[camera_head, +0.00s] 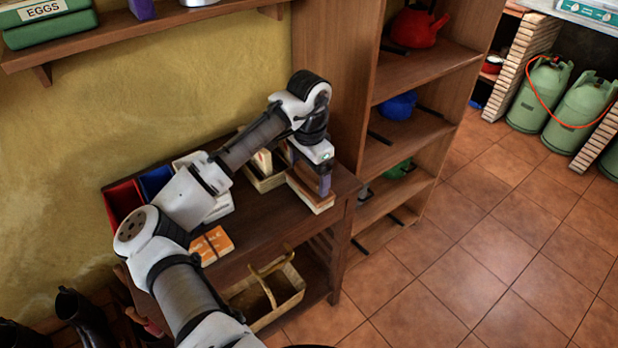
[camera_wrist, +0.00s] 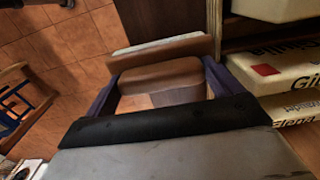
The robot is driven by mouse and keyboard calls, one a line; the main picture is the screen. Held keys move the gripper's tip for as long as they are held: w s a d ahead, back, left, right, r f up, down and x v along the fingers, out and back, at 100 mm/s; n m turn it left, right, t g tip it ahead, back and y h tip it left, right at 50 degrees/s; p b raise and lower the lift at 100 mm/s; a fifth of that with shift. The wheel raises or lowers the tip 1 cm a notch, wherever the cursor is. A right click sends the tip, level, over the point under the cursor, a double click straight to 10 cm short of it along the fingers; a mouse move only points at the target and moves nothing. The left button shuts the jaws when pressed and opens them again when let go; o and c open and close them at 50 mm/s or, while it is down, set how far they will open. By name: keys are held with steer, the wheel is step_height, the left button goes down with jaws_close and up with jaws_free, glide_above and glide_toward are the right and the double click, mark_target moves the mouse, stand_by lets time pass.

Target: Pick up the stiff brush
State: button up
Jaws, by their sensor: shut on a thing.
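The stiff brush (camera_head: 314,202) is a brown wooden block with a pale lower edge. It is at the right end of the wooden table in the head view. In the wrist view the brush (camera_wrist: 160,76) shows between the two purple-blue fingers of my gripper (camera_wrist: 160,88), with its long brown back and pale strip beyond them. My gripper (camera_head: 310,176) points down and is shut on the brush. I cannot tell whether the brush still touches the tabletop.
A basket (camera_head: 285,296) sits below. Shelves (camera_head: 412,147) stand right of the table; tiled floor is open beyond.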

mark_target(310, 172)
step_height(310, 172, up, 18)
steer(key=shift+r+b, duration=0.2)
steer(key=shift+b, duration=0.1)
steer(key=o, duration=0.4)
steer(key=shift+c, duration=0.9)
steer(key=shift+s+d+f, duration=0.1)
